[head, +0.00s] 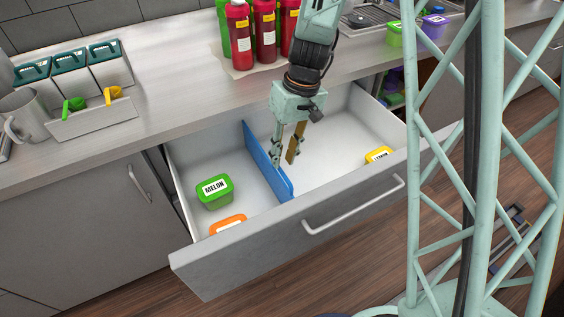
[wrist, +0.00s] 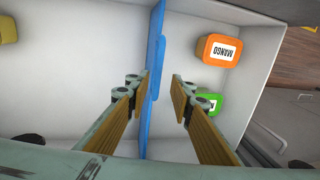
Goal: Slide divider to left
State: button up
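A blue divider (head: 266,161) stands upright in the open drawer, splitting it into a left and a right compartment. My gripper (head: 284,161) is open, pointing down into the drawer at the divider. In the head view one finger overlaps the divider and the other is just right of it. In the wrist view the divider (wrist: 156,50) runs between the two fingers of my gripper (wrist: 162,88), nearer the left finger. I cannot tell whether that finger touches it.
A green MELON tub (head: 214,191) and an orange tub (head: 228,224), labelled MANGO in the wrist view (wrist: 220,51), are in the left compartment. A yellow tub (head: 379,155) is in the right compartment. Bottles (head: 265,35) stand on the counter behind.

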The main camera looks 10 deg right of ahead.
notch_tip(320, 180, up, 8)
jog(key=d, duration=0.1)
jog(key=shift+w+d, duration=0.2)
dwell(0.3)
dwell(0.5)
jog(key=s+d+r+m+t, duration=0.1)
jog(key=s+d+r, duration=0.2)
jog(key=s+r, duration=0.45)
jog(key=s+d+r+m+t, duration=0.1)
jog(key=s+d+r, duration=0.3)
jog(key=r, duration=0.7)
jog(key=s+d+r+m+t+h, duration=0.1)
jog(key=s+d+r, duration=0.1)
jog(key=s, duration=0.8)
jog(key=s+d+r+m+t+h, duration=0.1)
jog(key=s+r, duration=0.4)
jog(key=s, duration=0.5)
jog(key=shift+d+r+t, duration=0.2)
jog(key=shift+d+t, duration=0.2)
jog(key=shift+d, duration=0.45)
